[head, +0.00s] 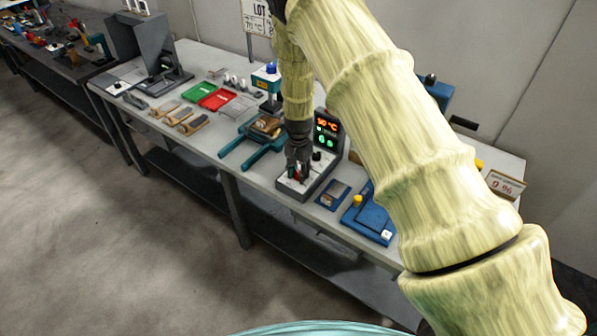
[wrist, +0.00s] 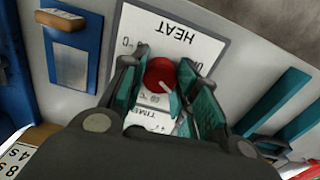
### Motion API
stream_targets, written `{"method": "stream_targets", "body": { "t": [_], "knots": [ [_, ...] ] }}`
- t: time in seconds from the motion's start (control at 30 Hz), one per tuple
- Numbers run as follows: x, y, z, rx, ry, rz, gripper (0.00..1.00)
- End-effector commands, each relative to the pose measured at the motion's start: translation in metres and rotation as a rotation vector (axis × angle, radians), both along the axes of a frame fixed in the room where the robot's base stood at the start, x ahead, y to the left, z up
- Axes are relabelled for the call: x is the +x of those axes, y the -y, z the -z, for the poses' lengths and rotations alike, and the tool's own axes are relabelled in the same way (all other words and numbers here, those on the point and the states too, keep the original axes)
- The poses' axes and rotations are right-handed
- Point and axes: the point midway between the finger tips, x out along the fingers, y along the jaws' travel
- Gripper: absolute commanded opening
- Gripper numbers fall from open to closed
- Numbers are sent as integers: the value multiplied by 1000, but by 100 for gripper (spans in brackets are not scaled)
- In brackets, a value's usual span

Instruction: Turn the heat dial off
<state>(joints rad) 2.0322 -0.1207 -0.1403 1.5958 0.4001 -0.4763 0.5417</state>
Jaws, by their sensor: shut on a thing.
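The red heat dial (wrist: 160,75) sits on a white panel (wrist: 185,22) printed HEAT, which appears upside down in the wrist view. A pale pointer line shows on the dial's lower right edge. My gripper (wrist: 163,88) is shut on the dial, with a teal finger on each side of it. In the head view my gripper (head: 297,172) reaches down onto the grey control box (head: 310,186), and its fingers partly hide the dial. A lit display (head: 327,127) on the box reads about 50 °C in orange, with green digits below. Part of the TIMER print is covered by my gripper.
A blue plate (head: 333,196) and a blue machine (head: 370,222) stand right of the box. A teal fixture (head: 250,140) stands to the left, with green (head: 199,91) and red (head: 216,99) trays beyond. The bench front edge is close to the box.

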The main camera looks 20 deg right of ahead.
Motion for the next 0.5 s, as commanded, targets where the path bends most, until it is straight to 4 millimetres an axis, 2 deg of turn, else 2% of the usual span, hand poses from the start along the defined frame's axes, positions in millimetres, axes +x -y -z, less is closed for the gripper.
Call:
{"method": "stream_targets", "body": {
  "t": [0.27, 0.5],
  "knots": [
    [3, 0, -2, 0, 6, -47, 6],
    [3, 0, -1, 1, 8, -192, 6]
  ]
}}
